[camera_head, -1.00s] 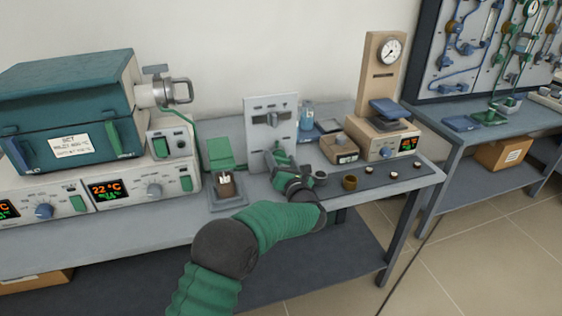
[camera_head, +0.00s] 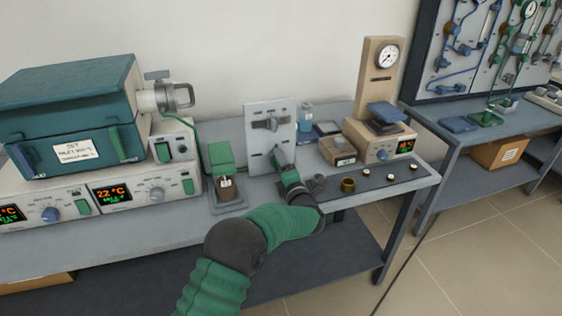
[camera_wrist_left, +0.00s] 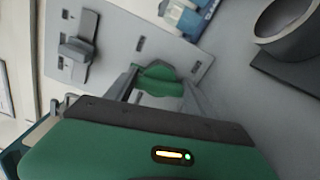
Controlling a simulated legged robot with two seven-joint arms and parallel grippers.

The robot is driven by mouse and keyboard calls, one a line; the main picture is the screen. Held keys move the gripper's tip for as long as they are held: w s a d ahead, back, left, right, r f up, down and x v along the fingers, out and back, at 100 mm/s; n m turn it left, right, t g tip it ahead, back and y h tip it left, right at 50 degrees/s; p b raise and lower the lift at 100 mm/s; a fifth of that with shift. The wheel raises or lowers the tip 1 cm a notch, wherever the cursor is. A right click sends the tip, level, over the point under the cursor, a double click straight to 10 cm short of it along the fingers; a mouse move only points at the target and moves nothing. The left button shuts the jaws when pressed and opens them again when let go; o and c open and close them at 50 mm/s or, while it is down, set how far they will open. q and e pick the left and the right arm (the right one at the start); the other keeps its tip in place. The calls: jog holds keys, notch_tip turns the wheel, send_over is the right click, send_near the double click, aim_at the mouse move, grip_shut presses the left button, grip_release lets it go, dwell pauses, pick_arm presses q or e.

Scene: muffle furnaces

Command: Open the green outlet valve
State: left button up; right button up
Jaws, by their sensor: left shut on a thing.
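A pale upright panel (camera_head: 256,148) stands on the bench, with a dark grey handle (camera_head: 265,124) at its upper part. The green outlet valve (camera_wrist_left: 158,80) shows in the left wrist view as a green handle low on the same panel (camera_wrist_left: 113,62). My left gripper (camera_wrist_left: 157,86) is shut on the green handle, one finger on each side of it. In the head view my left gripper (camera_head: 281,160) is at the panel's lower right and hides most of the green handle. The grey handle also shows in the left wrist view (camera_wrist_left: 78,48). My right gripper is not in view.
Left of the panel stand a small green-lidded device (camera_head: 222,160) and a teal furnace (camera_head: 75,115). A blue-capped bottle (camera_head: 305,115) stands behind.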

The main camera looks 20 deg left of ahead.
pick_arm(q)
jog(key=shift+d+m+p, duration=0.15)
jog(key=shift+m+p, duration=0.35)
jog(key=shift+m, duration=0.7)
jog(key=shift+f, duration=0.1)
jog(key=o, duration=1.4)
jog(key=shift+w+f, duration=0.1)
jog(key=shift+w, duration=0.1)
jog(key=shift+s, duration=0.1)
jog(key=shift+s+d, duration=0.1)
jog(key=shift+s, duration=0.1)
jog(key=p+v, duration=0.2)
jog(key=v, duration=1.4)
jog(key=shift+s+d, duration=0.15)
jog(key=shift+d, duration=0.05)
